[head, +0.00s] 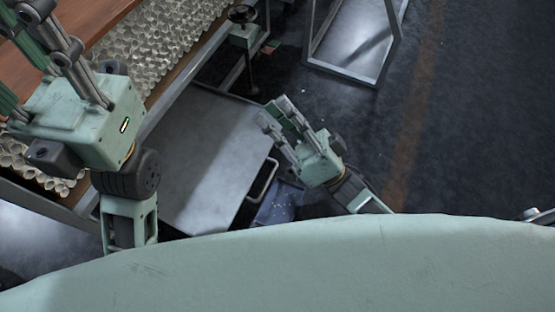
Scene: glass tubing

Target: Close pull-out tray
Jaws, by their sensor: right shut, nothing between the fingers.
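The pull-out tray (207,150) is a flat grey metal sheet. It sticks out from under the workbench at the left middle of the head view. A light metal loop handle (263,180) shows at its right edge. My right gripper (272,110) is shut and empty, its fingers pointing up and left beside the tray's right edge; I cannot tell whether it touches the tray. My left gripper (35,22) is over the bench at the upper left, with its fingertips close to or past the picture edge. I cannot tell whether its fingers are open or closed.
Many short glass tubes (150,45) lie packed on the brown workbench (192,68). A handwheel on a post (243,30) stands at its far end. A metal frame stand (340,70) is at the top right. The dark floor (480,130) at the right is clear.

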